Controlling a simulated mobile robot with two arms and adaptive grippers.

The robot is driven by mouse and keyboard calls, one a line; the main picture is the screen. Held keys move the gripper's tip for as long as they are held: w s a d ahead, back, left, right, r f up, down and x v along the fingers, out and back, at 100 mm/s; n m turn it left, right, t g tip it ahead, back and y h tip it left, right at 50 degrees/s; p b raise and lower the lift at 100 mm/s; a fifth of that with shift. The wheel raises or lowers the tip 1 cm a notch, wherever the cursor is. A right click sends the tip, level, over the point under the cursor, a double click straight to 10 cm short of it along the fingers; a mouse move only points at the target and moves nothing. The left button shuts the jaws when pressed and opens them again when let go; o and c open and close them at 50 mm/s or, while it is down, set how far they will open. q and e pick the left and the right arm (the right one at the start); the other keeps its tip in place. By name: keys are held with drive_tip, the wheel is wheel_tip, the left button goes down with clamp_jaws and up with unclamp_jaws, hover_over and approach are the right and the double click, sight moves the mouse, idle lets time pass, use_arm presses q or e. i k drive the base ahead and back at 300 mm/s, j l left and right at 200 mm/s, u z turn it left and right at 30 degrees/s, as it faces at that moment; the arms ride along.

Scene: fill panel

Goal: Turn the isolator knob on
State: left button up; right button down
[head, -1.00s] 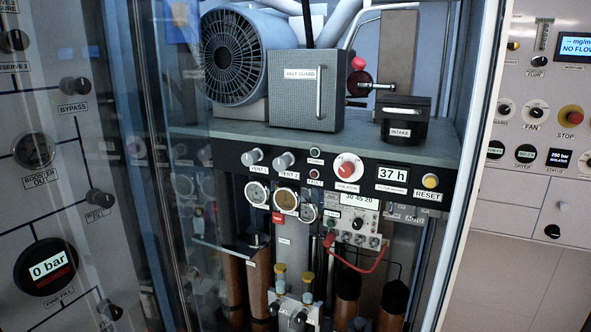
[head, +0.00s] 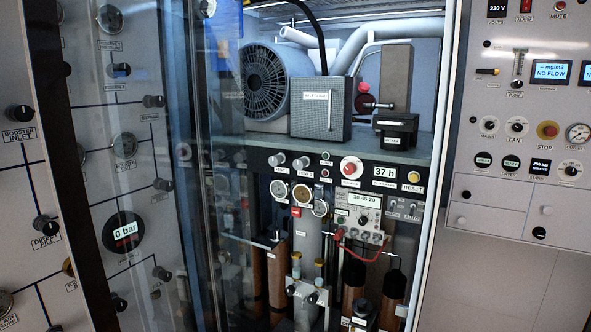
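The isolator knob (head: 351,168) is a round red and white knob on the black control strip inside the open cabinet, in the middle of the head view. Its label sits just below it and is too small to read clearly now. The exact angle of the knob is hard to tell. The 37 h display (head: 385,172) and the yellow reset button (head: 414,176) are to its right. Two grey vent knobs (head: 290,161) are to its left. Neither of my grippers is in view.
A glass door (head: 205,230) stands at the cabinet's left side. Above the strip are a belt guard box (head: 320,108) and a black intake (head: 396,130). Gauges, a red cable (head: 368,259) and cylinders lie below. Panels with knobs flank the cabinet on both sides.

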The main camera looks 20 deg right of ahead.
sight(350, 169)
drive_tip(key=i+l+u, duration=0.1)
drive_tip(key=l+u, duration=0.25)
drive_tip(key=u, duration=0.15)
drive_tip(key=l+u, duration=0.7)
drive_tip(key=u, duration=0.25)
